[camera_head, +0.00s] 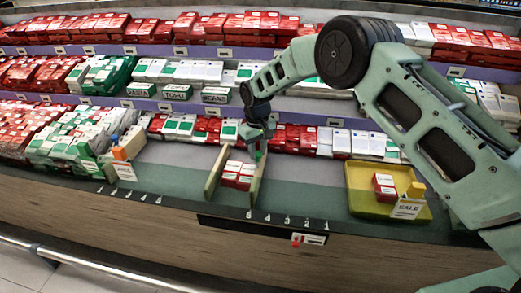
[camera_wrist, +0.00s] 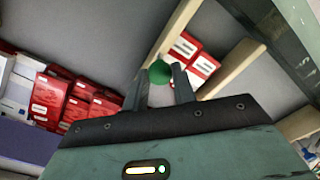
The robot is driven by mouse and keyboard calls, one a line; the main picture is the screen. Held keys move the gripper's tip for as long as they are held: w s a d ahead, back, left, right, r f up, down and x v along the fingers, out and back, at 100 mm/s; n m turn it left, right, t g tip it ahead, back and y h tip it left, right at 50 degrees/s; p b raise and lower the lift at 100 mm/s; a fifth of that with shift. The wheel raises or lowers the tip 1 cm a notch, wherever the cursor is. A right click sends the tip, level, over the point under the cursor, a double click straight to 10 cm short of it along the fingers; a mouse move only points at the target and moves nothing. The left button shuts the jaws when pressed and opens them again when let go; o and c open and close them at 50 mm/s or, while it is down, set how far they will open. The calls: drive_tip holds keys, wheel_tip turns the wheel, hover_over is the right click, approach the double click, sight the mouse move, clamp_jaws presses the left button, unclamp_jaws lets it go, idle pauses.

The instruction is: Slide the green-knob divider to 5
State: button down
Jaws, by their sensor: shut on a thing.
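The green knob (camera_wrist: 158,72) sits between the fingertips of my gripper (camera_wrist: 159,88) in the wrist view, and the jaws are shut on it. In the head view my gripper (camera_head: 258,143) is over the back of the right-hand wooden divider (camera_head: 257,182), with a bit of green showing below it. The divider's front end stands near the white 5 (camera_head: 249,215) on the number scale (camera_head: 288,220) along the shelf edge. I cannot tell whether it lines up exactly.
Red and white boxes (camera_head: 238,174) lie between this divider and another wooden divider (camera_head: 215,171) to its left. A yellow tray (camera_head: 361,199) with boxes and a SALE card (camera_head: 407,208) stands to the right. The shelf between divider and tray is clear. Packed boxes line the back.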

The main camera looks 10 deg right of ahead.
drive_tip(key=shift+a+r, duration=0.1)
drive_tip(key=shift+a, duration=0.25)
drive_tip(key=c, duration=1.1)
unclamp_jaws()
drive_tip(key=shift+w, duration=0.1)
drive_tip(key=shift+c, duration=0.2)
drive_tip(key=shift+d+r, duration=0.1)
drive_tip(key=shift+r, duration=0.05)
wheel_tip(320, 180, up, 17)
